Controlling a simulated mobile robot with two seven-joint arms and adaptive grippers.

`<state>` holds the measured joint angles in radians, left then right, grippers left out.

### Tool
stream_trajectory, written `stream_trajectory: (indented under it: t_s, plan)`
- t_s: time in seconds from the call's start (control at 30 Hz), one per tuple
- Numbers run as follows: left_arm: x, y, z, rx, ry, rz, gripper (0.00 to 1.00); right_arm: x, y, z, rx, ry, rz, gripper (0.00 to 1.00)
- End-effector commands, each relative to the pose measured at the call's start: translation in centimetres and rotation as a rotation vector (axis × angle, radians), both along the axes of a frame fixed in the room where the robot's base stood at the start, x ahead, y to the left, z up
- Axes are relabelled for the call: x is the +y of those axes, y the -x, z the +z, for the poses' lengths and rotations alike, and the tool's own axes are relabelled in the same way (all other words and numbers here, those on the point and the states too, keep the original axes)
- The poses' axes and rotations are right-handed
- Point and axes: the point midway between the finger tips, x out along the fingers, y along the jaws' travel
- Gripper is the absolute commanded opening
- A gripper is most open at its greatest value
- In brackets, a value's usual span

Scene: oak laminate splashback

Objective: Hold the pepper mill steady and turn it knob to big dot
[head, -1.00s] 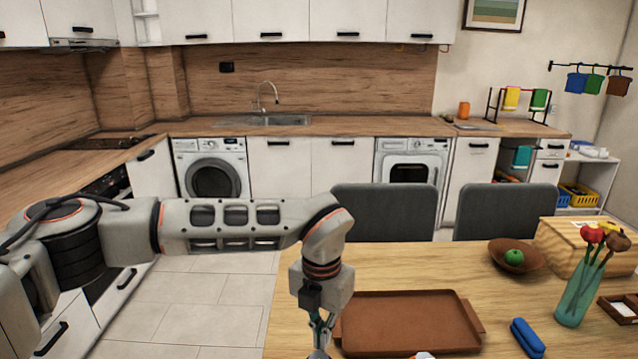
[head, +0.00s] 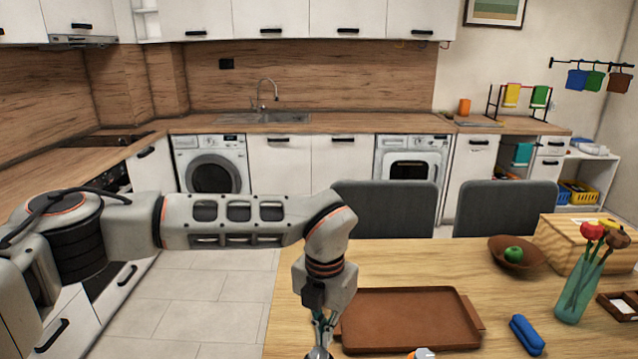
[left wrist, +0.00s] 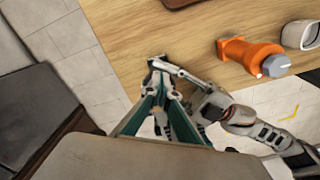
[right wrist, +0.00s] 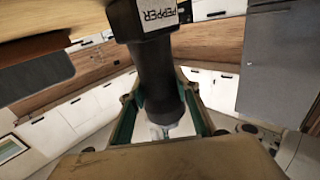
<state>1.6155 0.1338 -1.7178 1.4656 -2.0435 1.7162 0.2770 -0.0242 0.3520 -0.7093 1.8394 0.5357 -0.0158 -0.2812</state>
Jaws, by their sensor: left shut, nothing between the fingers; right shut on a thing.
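The pepper mill (right wrist: 155,65) is dark with a white label reading PEPPER. In the right wrist view it runs down between the fingers of my right gripper (right wrist: 160,100), which is shut on its body. My left gripper (left wrist: 160,68) has teal fingers, shut and empty, pointing down by the table's edge in the left wrist view. It also shows in the head view (head: 321,328), left of the tray. I cannot make out the knob's dots or its setting. My right gripper is out of the head view.
On the table (head: 400,265) are a brown tray (head: 410,315), a blue object (head: 526,335), a vase of flowers (head: 580,285) and a bowl (head: 515,262) with a green apple. An orange object (left wrist: 250,55) and a white cup (left wrist: 300,34) are near the left gripper. Grey chairs stand behind.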

Motion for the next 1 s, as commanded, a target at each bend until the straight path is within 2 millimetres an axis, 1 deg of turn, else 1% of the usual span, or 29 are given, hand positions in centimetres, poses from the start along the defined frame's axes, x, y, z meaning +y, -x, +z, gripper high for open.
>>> stream_trajectory:
  t_s: [0.03, 0.3, 0.67, 0.77, 1.0]
  plan:
    - [-0.2, 0.3, 0.0, 0.005, -0.002, -0.001, 0.0, -0.2, -0.2, 0.0, 0.001, -0.001, -0.003, 0.06]
    - [-0.8, 0.6, 0.0, 0.006, -0.001, -0.001, 0.0, -0.2, -0.2, 0.0, 0.0, -0.001, -0.003, 0.06]
    - [-1.1, -0.1, 0.0, 0.004, -0.001, 0.0, 0.0, -0.1, -0.1, 0.1, 0.0, -0.001, -0.002, 0.06]
    - [-1.2, -0.2, 0.5, 0.001, 0.0, 0.0, 0.0, -0.1, -0.1, 0.1, -0.001, -0.001, -0.002, 0.06]
    - [-1.2, -0.3, 3.1, 0.001, 0.001, 0.001, 0.0, 0.0, -0.1, 0.1, -0.001, -0.001, -0.001, 0.06]
